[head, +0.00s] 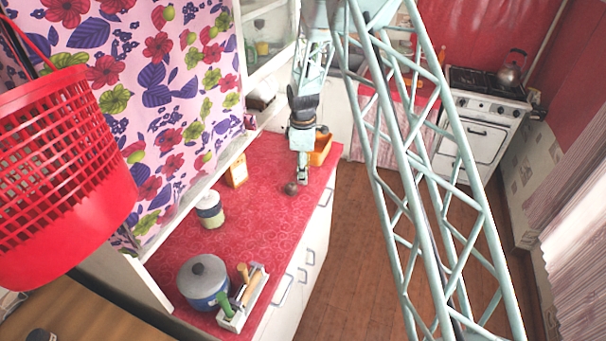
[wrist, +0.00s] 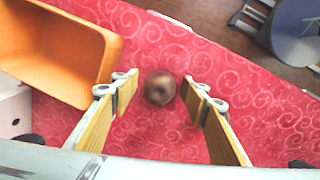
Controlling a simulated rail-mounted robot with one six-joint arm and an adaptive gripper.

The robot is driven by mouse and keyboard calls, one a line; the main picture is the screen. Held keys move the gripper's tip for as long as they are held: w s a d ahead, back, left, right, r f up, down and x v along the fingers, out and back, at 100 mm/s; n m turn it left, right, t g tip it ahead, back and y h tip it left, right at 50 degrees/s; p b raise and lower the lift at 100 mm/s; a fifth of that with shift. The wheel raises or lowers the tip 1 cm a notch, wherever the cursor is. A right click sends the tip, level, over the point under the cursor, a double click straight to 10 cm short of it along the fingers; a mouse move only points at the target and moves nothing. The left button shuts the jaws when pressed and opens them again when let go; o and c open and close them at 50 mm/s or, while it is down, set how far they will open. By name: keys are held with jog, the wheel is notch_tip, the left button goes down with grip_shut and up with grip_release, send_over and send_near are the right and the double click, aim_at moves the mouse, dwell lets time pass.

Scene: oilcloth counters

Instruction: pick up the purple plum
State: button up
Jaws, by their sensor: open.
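The plum (wrist: 159,87) is a small round fruit, brownish-purple in the wrist view, on the red patterned counter. In the head view the plum (head: 291,188) shows as a dark ball near the counter's right edge. My gripper (wrist: 160,92) is open, with one finger on each side of the plum in the picture. Gaps of red cloth show between the plum and both fingers. In the head view my gripper (head: 302,178) points down right beside the plum. I cannot tell the exact height of the fingertips over the cloth.
An orange bin (wrist: 62,50) stands close to the left finger; it also shows in the head view (head: 320,150). A yellow box (head: 237,171), a jar (head: 210,210), a blue pot (head: 203,281) and a utensil holder (head: 243,302) stand farther along the red counter (head: 262,222).

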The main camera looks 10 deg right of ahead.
jog(key=shift+c, duration=0.2)
jog(key=c, duration=0.9)
jog(key=shift+r, duration=0.15)
jog(key=shift+r+b, duration=0.3)
jog(key=shift+r, duration=1.35)
jog(key=s+a, duration=0.1)
jog(key=s, duration=0.4)
jog(key=s+a+r+b, duration=0.1)
jog(key=s+a, duration=0.1)
jog(key=s, duration=0.3)
jog(key=s+a+b, duration=0.1)
jog(key=s+a, duration=0.1)
jog(key=s, duration=0.3)
jog(key=shift+r, duration=0.2)
jog(key=shift+s+a, duration=0.1)
jog(key=shift+s, duration=0.1)
